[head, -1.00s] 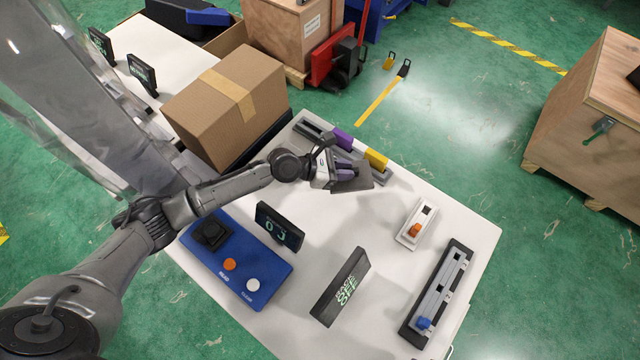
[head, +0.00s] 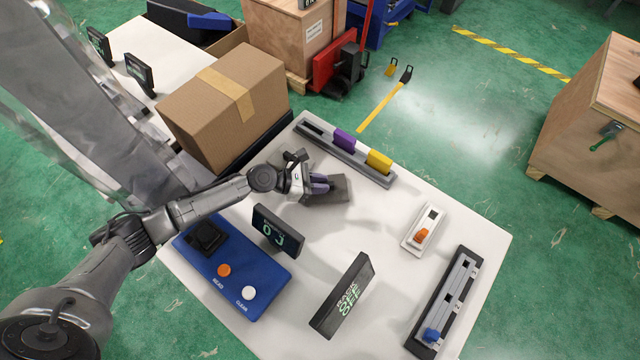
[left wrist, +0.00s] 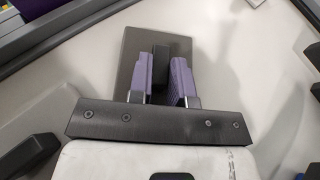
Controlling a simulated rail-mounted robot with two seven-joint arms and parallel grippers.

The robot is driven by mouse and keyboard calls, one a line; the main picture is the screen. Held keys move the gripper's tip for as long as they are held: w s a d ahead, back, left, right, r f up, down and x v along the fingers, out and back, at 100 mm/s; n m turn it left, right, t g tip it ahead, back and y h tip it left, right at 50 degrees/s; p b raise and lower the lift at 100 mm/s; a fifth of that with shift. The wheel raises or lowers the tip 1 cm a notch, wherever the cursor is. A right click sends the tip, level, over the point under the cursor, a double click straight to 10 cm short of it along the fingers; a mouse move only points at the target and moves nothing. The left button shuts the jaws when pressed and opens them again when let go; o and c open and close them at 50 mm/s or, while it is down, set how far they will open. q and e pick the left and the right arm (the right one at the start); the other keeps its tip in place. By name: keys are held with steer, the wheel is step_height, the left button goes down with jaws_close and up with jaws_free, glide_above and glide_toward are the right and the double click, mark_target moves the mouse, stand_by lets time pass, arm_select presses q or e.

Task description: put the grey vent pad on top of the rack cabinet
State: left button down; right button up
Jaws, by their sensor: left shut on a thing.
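The grey vent pad (head: 341,191) is a flat dark grey square plate over the white table, left of the table's middle in the head view. I cannot tell whether it touches the table. My left gripper (head: 323,184) is shut on it. In the left wrist view, the purple fingers (left wrist: 163,68) close on a black raised grip in the middle of the pad (left wrist: 128,62). The fingers hide part of the pad. I cannot make out a rack cabinet in either view. My right gripper is not in view.
Behind the pad lies a grey slotted rail (head: 318,139) with a purple block (head: 344,140) and a yellow block (head: 379,161). A cardboard box (head: 215,115) stands at left. A blue button panel (head: 262,290) and small displays (head: 278,231) stand nearer. Bare tabletop lies right of the pad.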

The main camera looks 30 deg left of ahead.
arm_select(q)
steer(key=shift+f, duration=0.1)
steer(key=c, duration=1.1)
jaws_free()
steer(key=shift+o, duration=0.2)
steer(key=shift+s+a+r, duration=0.15)
steer(key=shift+a+r, duration=0.05)
steer(key=shift+r, duration=0.05)
steer(key=v, duration=0.5)
steer(key=shift+s+a+r, duration=0.1)
steer(key=shift+s+a, duration=0.05)
steer(key=shift+a, duration=0.15)
steer(key=shift+s+a+r, duration=0.3)
steer(key=shift+s+a, duration=0.1)
steer(key=shift+a, duration=0.1)
steer(key=shift+r+p, duration=0.1)
steer(key=shift+p, duration=0.2)
